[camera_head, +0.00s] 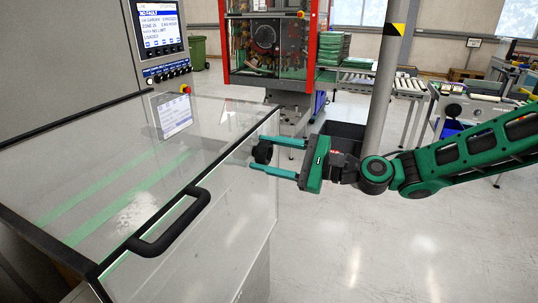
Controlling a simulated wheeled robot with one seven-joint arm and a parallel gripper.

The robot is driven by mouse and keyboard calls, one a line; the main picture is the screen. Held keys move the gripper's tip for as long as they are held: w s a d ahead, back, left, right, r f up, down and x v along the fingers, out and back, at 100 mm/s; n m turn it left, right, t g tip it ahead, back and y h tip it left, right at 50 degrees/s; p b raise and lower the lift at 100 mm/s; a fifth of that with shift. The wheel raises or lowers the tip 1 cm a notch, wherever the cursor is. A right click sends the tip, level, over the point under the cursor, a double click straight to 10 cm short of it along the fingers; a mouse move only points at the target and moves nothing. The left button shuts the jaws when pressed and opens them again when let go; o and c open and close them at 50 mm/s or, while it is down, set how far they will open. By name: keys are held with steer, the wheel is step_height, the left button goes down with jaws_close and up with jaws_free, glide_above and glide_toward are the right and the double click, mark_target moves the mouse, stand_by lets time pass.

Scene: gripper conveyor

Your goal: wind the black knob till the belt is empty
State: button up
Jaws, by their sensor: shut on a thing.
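The black knob (262,153) sits on the right end face of the glass-topped machine. My gripper (266,153) reaches in from the right, with one teal finger above the knob and one below, and is shut on the knob. The belt lies under the clear cover and shows green stripes (125,194). A pale, whitish patch (137,212) shows in the near part of the cover; I cannot tell whether it lies on the belt or is a reflection.
The clear cover (215,125) has a black handle (170,222) at its front. A control panel (160,30) with a lit screen stands behind it. A grey post (385,85) rises behind my arm. The floor (400,250) to the right is clear.

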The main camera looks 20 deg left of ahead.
steer(key=shift+w+d+f, duration=0.15)
steer(key=shift+w+f, duration=0.05)
steer(key=shift+w, duration=0.15)
steer(key=o, duration=1)
steer(key=shift+o, duration=0.2)
steer(key=shift+s, duration=0.15)
steer(key=shift+r, duration=0.1)
steer(key=d, duration=1)
steer(key=shift+s+d, duration=0.35)
steer(key=shift+s, duration=0.05)
